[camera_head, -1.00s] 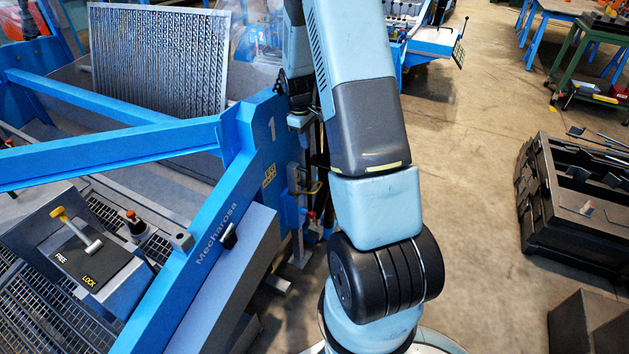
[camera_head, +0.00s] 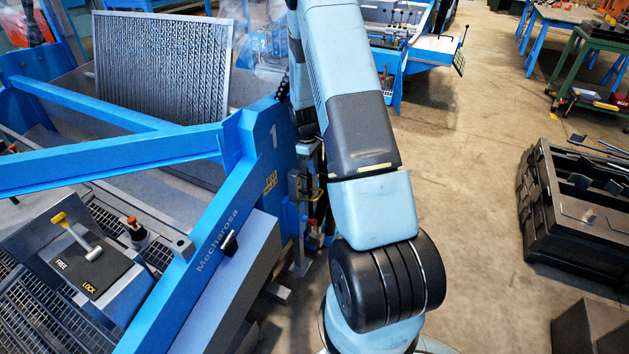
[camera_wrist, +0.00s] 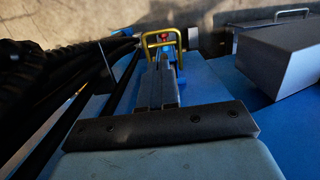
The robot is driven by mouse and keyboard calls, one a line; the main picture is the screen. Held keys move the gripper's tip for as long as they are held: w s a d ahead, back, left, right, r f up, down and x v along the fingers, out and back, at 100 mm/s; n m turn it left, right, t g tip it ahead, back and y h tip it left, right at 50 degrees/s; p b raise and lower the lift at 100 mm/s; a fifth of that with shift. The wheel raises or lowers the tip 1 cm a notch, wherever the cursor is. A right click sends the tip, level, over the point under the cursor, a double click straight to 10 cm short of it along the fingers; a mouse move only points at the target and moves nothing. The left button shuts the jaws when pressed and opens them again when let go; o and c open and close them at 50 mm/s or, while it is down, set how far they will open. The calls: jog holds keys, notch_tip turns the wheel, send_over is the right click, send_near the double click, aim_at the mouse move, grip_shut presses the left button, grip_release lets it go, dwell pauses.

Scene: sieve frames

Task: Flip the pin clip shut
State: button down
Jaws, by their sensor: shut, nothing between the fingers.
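A yellow wire loop, which looks like the pin clip (camera_wrist: 162,33), stands up near the top centre of the wrist view, with a small red part showing within it. My gripper (camera_wrist: 166,66) is shut and empty. Its fingers point up the picture towards the loop, with the tips just below it. I cannot tell whether they touch. In the head view a small yellow piece shows beside the blue machine frame (camera_head: 205,262), left of my arm. My gripper cannot be made out there.
A lever panel marked FREE and LOCK (camera_head: 95,268) sits on the machine at left. A black crate (camera_head: 575,225) stands on the floor at right. In the wrist view, a grey box-shaped part (camera_wrist: 285,65) is at right and dark hoses (camera_wrist: 40,85) are at left.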

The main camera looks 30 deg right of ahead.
notch_tip(320, 180, down, 10)
jog(key=s, duration=0.1)
jog(key=shift+d+r, duration=0.2)
jog(key=shift+d, duration=0.2)
jog(key=shift+s, duration=0.1)
